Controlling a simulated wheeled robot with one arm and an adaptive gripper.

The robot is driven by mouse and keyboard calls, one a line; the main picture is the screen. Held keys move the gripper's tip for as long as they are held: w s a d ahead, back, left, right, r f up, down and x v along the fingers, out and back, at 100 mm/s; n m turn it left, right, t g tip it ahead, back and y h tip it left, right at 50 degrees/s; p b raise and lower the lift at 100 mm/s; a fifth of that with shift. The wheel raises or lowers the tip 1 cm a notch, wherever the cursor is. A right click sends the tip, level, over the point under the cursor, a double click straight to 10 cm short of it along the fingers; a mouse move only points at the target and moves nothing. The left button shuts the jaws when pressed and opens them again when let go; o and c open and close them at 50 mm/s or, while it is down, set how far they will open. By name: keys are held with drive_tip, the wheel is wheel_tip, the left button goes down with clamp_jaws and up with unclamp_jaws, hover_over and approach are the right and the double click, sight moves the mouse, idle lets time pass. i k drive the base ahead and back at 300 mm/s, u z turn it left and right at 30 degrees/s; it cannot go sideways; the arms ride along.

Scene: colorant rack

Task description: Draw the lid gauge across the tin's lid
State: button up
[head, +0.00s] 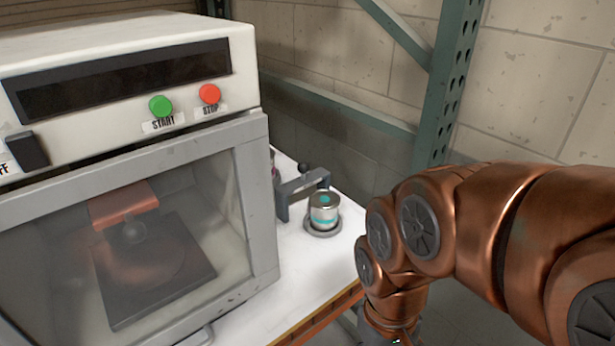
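A small tin (323,214) with a teal band and a teal spot on its grey lid stands upright on a round grey base (323,233) on the white shelf. A grey bracket-shaped piece with a dark knob, which looks like the lid gauge (299,186), stands just behind and left of the tin. Its bar reaches close to the lid's far side; I cannot tell whether they touch. My copper arm comes in from the right and bends down right of the tin.
A large white machine (130,60) with a glass door and green and red buttons fills the left. A green rack post (447,90) rises behind. The white shelf (290,290) is clear in front of the tin, ending at an orange edge.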

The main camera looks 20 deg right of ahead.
sight(320, 176)
drive_tip(key=k, duration=0.5)
drive_tip(key=z, duration=0.4)
drive_tip(key=i, duration=0.9)
drive_tip(key=u, duration=1.2)
